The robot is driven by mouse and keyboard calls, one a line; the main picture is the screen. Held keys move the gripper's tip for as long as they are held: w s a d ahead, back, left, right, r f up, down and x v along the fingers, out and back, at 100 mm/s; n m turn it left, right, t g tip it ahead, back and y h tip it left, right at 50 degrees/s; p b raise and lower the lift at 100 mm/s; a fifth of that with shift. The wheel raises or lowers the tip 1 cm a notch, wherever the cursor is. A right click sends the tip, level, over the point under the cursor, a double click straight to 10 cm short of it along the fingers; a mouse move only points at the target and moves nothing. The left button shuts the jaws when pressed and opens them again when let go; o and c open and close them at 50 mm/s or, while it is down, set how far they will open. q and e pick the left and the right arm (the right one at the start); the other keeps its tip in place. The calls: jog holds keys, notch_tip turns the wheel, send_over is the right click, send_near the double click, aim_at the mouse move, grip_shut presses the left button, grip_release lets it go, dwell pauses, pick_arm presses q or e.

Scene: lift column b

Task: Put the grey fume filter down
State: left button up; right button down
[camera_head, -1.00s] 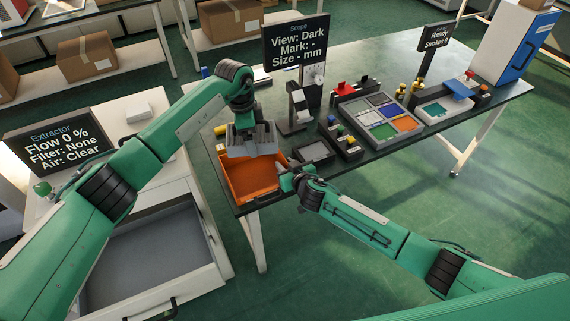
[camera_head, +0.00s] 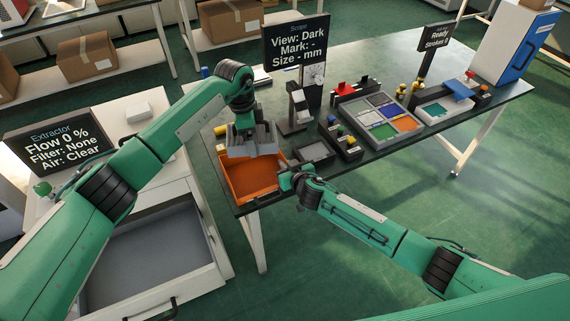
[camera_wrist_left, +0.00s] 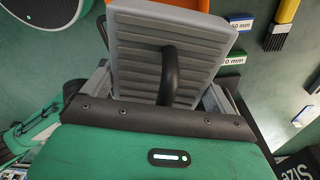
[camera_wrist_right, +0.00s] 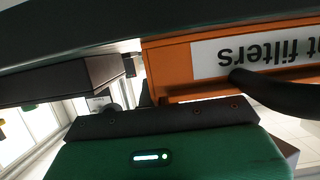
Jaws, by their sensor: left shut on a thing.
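The grey fume filter (camera_head: 262,148) is a ribbed grey block with a black handle. My left gripper (camera_head: 244,130) is shut on it and holds it at the far end of the orange bin (camera_head: 246,199). In the left wrist view the filter (camera_wrist_left: 205,40) fills the space ahead of the jaws, its handle between them. I cannot tell whether its underside touches anything. My right gripper (camera_head: 290,178) is at the bin's right side. In the right wrist view the bin wall (camera_wrist_right: 168,68) and its label are close; the right fingers cannot be made out.
The extractor cabinet with an open grey drawer (camera_head: 150,262) stands at left, under its display (camera_head: 55,146). On the bench (camera_head: 385,158), right of the bin, are a grey tray (camera_head: 314,151), a sorting tray (camera_head: 412,127) and the scope display (camera_head: 297,41).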

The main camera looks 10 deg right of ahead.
dwell(0.4)
pick_arm(q)
notch_tip(320, 180, down, 5)
jog(key=n, duration=0.4)
send_over(257, 175)
jog(key=f, duration=0.5)
jog(key=shift+s+a+f, duration=0.1)
jog(key=shift+s+f, duration=0.1)
jog(key=shift+f, duration=2.4)
jog(key=shift+f, duration=0.15)
jog(key=o, duration=0.9)
